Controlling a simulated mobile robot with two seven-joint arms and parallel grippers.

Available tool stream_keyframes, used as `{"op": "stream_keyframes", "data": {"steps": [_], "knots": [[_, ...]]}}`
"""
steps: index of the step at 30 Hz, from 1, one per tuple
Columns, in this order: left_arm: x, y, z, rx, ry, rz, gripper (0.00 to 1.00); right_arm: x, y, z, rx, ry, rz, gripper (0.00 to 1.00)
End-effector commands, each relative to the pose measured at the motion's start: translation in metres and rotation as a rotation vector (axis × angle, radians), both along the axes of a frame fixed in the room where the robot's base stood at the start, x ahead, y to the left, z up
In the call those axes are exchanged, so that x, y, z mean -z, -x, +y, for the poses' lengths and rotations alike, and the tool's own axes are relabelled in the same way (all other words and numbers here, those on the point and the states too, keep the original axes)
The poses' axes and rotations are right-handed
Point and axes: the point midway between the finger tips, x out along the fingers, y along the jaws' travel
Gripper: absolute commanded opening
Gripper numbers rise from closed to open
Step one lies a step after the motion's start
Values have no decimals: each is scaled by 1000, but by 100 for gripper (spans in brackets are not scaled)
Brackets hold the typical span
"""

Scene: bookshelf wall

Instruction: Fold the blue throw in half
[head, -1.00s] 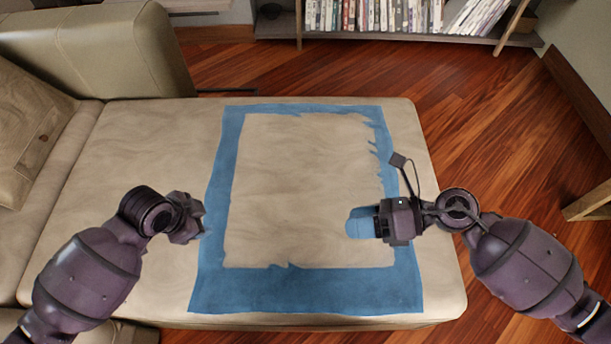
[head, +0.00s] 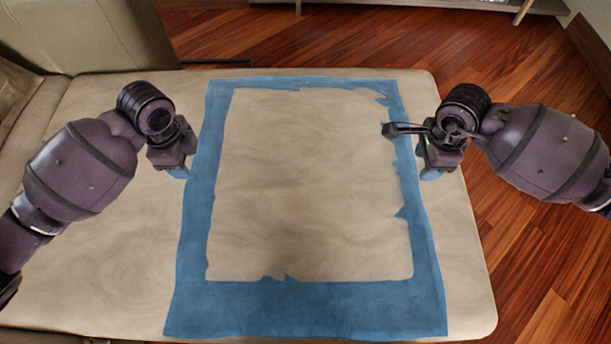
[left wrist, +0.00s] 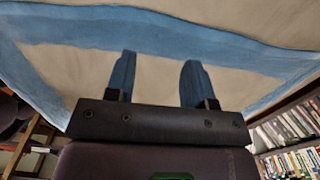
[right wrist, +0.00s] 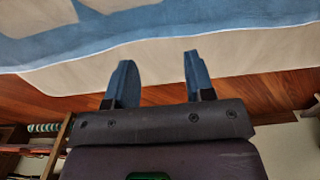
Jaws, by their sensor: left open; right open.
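The blue throw (head: 305,310) lies spread on the beige sofa seat. It shows as a blue rectangular border around a beige middle with ragged inner edges, its widest band nearest me. My left gripper (head: 179,172) is open and empty, just beside the throw's left edge. My right gripper (head: 431,174) is open and empty, near its right edge; contact cannot be told. In the left wrist view the two blue-tipped fingers (left wrist: 157,80) stand apart, with the throw (left wrist: 200,38) beyond. In the right wrist view the fingers (right wrist: 158,80) are also apart, near the throw's band (right wrist: 160,28).
The beige seat (head: 100,260) is bare left of the throw. A sofa backrest (head: 110,35) stands at the far left. Wooden floor (head: 530,230) lies to the right, and a bookshelf (left wrist: 290,140) shows in the left wrist view.

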Motion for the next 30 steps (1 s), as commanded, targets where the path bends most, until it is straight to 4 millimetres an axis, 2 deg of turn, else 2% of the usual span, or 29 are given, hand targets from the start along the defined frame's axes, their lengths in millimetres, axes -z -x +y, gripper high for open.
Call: {"op": "stream_keyframes", "data": {"steps": [6,12,30], "knots": [[33,1,0,-2,0,3,49,33,1,0,3,-1,5,49],[53,1,0,-2,0,1,49,53,1,0,2,-2,3,49],[67,3,0,-1,0,8,49,67,4,0,1,-3,10,49]]}}
